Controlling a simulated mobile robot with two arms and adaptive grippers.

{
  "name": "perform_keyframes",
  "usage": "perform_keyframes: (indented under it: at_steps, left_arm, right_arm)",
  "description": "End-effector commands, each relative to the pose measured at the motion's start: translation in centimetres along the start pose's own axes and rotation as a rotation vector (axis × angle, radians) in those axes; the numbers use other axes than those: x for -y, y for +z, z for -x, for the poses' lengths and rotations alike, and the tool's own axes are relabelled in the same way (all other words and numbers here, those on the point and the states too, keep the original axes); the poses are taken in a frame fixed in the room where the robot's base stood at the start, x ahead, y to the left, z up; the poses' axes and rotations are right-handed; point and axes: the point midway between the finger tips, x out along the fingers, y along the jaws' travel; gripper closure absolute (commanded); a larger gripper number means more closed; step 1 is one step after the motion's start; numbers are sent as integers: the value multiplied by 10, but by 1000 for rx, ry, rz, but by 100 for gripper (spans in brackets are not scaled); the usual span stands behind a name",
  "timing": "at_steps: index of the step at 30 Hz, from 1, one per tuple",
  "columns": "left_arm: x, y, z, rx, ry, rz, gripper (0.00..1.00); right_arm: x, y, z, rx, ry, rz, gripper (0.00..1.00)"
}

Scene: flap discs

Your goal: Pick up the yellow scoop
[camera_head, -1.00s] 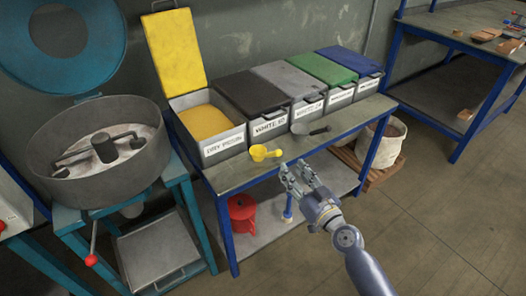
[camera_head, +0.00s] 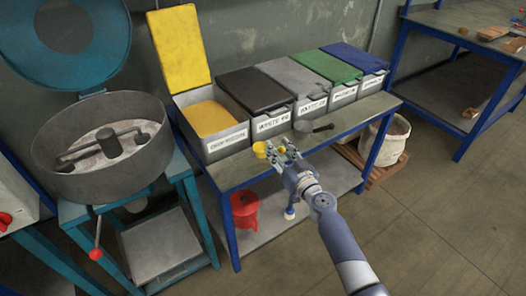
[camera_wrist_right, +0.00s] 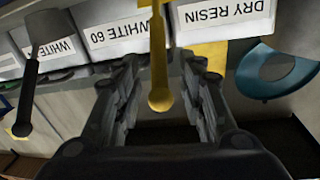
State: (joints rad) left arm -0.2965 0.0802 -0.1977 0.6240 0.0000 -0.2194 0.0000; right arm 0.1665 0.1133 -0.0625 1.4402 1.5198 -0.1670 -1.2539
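The yellow scoop (camera_head: 259,149) lies near the front edge of the bench, in front of the open bin. In the head view my right gripper (camera_head: 279,154) is over its handle and hides part of it. In the right wrist view the scoop's yellow handle (camera_wrist_right: 159,88) points toward me between the two spread fingers of the right gripper (camera_wrist_right: 160,105). There is a visible gap on each side of the handle. My left gripper is not in view.
The bench (camera_head: 236,173) holds a row of labelled bins behind the scoop; the open one (camera_head: 226,141) has a raised yellow lid (camera_head: 179,48). A dark scoop (camera_head: 303,126) lies to the right. A round mixer (camera_head: 101,177) stands left.

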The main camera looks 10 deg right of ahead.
Motion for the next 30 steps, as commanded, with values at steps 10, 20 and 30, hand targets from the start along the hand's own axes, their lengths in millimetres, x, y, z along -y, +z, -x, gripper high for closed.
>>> perform_keyframes:
  at_steps: [10,20,30]
  left_arm:
    - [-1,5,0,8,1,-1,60]
    - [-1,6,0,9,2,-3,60]
    - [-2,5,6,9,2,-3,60]
  right_arm:
    - [0,0,0,1,0,1,100]
    - [0,0,1,0,0,1,100]
    - [0,-7,1,0,0,3,100]
